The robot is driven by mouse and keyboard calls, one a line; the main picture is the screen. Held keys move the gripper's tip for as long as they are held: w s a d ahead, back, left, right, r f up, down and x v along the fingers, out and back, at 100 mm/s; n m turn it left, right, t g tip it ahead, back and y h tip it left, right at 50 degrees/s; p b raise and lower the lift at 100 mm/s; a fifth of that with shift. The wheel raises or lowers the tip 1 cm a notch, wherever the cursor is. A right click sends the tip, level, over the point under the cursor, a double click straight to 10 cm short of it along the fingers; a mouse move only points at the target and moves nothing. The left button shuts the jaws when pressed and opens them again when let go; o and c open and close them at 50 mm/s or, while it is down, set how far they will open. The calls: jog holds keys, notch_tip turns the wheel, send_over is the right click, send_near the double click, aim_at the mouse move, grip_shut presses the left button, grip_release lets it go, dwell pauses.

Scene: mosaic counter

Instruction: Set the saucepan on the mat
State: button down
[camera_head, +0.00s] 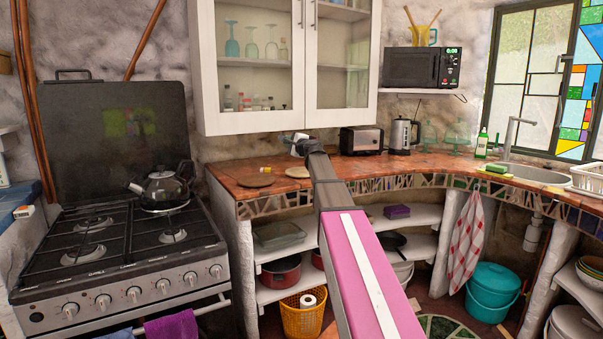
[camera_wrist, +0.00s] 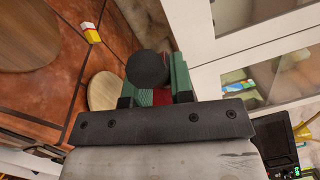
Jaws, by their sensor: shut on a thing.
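My gripper (camera_wrist: 155,85) has green-lined fingers closed on a dark, round-ended thing (camera_wrist: 148,68), with a strip of red showing between the fingers. I cannot tell from what shows whether this is the saucepan's handle; no pan body is clear. In the head view my gripper (camera_head: 300,142) is over the back of the counter, below the wall cabinet, and its load is too small to make out. A pale round mat (camera_wrist: 103,90) lies beyond the fingers in the wrist view. It also shows on the counter in the head view (camera_head: 298,172).
A larger brown round board (camera_wrist: 28,38) and a small yellow-and-red box (camera_wrist: 90,32) lie nearby on the tiled counter (camera_head: 350,176). A toaster (camera_head: 361,140) and kettle (camera_head: 403,136) stand to the right. The white cabinet (camera_head: 255,126) hangs close above. A stove (camera_head: 115,250) is left.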

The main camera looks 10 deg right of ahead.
notch_tip(320, 180, down, 9)
jog(key=shift+w, duration=0.2)
dwell(0.6)
jog(key=shift+f, duration=0.2)
jog(key=c, duration=1)
grip_release()
jog(key=shift+r, duration=0.15)
